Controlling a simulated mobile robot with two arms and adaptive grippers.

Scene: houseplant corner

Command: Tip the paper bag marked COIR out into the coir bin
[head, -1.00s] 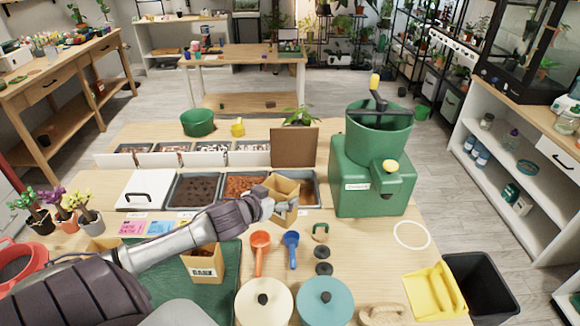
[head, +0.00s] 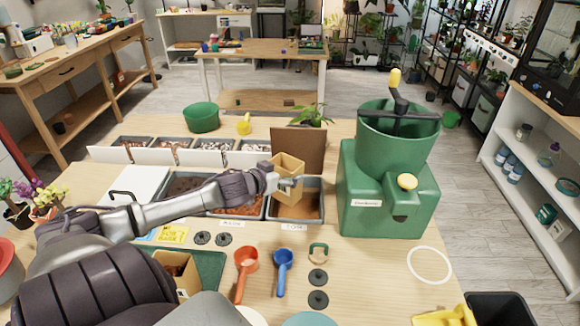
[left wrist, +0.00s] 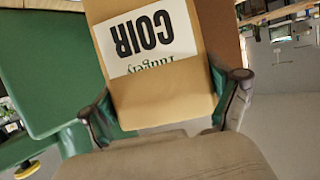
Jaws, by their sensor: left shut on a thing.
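My left gripper (head: 279,184) is shut on the tan paper bag (head: 289,188), holding it over the left and back part of the coir bin (head: 293,221). The bag looks close to upright, its open top facing up; its inside is mostly hidden. In the left wrist view the bag (left wrist: 160,90) fills the space between the fingers of the gripper (left wrist: 168,108), and its COIR label reads upside down. The bin has a grey rim and brown material inside, and a small label at its front. My right gripper is not in view.
The green machine (head: 385,185) with a crank stands close right of the bin. A brown board (head: 298,149) stands behind it. The bark bin (head: 237,204) adjoins it on the left. Orange (head: 246,262) and blue (head: 284,259) scoops lie in front. Another paper bag (head: 178,270) stands front left.

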